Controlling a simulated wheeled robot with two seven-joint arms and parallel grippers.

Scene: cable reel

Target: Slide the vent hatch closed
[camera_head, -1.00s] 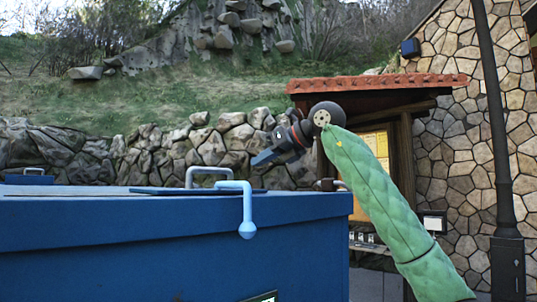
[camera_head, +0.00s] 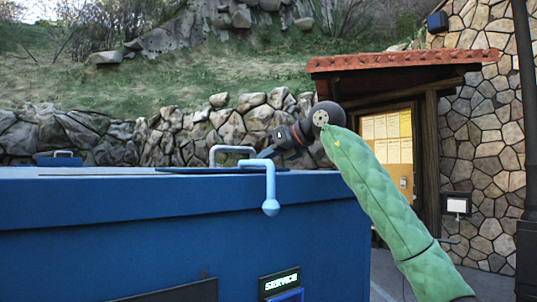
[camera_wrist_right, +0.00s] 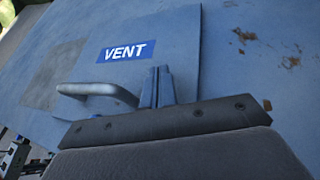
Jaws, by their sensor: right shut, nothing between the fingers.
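The vent hatch is a flat blue panel (camera_head: 195,170) lying on top of the blue cabinet (camera_head: 120,245). In the right wrist view the panel (camera_wrist_right: 180,45) carries a VENT label (camera_wrist_right: 126,51) and a grey bar handle (camera_wrist_right: 97,91). The handle also shows in the head view (camera_head: 231,150). My right gripper (camera_head: 264,154) is low over the cabinet top, just right of the handle. In the right wrist view its fingers (camera_wrist_right: 157,87) are shut and empty, beside the handle's right end. Whether they touch it is unclear. My left gripper is not in view.
A light-blue bent handle (camera_head: 269,188) with a ball end hangs over the cabinet's front edge, close to my right gripper. A small blue lid with a handle (camera_head: 59,159) is at the far left. A roofed notice board (camera_head: 390,140) and stone wall stand behind right.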

